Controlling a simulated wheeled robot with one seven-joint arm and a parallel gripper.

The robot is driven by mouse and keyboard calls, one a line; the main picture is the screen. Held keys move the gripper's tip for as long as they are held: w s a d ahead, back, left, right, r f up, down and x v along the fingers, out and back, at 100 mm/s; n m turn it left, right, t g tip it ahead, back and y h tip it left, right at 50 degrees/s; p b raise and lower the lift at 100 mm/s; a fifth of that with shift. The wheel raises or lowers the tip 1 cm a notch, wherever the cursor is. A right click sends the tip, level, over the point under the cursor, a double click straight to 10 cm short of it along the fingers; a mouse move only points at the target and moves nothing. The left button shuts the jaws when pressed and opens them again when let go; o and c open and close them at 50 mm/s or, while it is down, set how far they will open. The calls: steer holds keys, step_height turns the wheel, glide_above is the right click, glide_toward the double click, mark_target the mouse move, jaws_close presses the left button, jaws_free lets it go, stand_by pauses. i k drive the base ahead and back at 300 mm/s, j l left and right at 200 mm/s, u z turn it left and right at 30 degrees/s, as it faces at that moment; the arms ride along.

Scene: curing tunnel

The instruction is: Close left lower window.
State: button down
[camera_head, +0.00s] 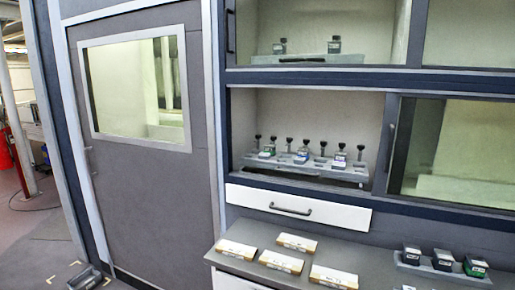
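The left lower window is a sliding pane (455,150) in a dark frame, with a slim upright handle (391,134) near its left edge. The pane stands at the right side of the lower row. The left lower opening (345,110) beside it is uncovered. Inside the opening, a grey rack (347,172) holds several small labelled bottles and dark-topped stems. My gripper is not in view.
Below are a white drawer (297,208) and a grey counter (385,262) with several pale boxes and a tray of bottles (440,268). A grey door (145,210) stands left. A small grey object (88,278) lies on the floor within yellow corner marks.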

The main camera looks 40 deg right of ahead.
mark_target(392, 99)
steer(key=z, duration=2.15)
